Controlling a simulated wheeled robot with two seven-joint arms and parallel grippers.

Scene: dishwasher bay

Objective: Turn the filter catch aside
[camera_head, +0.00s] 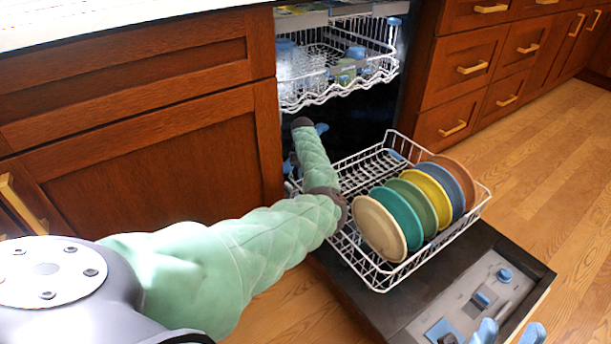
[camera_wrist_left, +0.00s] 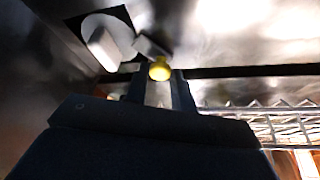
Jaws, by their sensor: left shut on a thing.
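In the left wrist view, a small round yellow knob (camera_wrist_left: 160,70), which looks like the filter catch, sits between the fingertips of my left gripper (camera_wrist_left: 160,83). The gripper is shut on it. A pale round fitting with a white block (camera_wrist_left: 104,48) is just left of it, on a dark panel. In the head view, my left arm reaches into the dishwasher, and its gripper and the catch are not clearly visible there. My right gripper (camera_head: 510,333) shows only its bluish fingertips at the bottom right edge; they are apart with nothing seen between them.
The lower rack (camera_head: 375,275) is pulled out over the open door (camera_head: 525,275), with several coloured plates (camera_head: 428,205) on its right side. My left arm passes over its left part. The upper rack (camera_head: 345,85) holds glassware above. Wooden cabinets (camera_head: 140,130) flank the bay.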

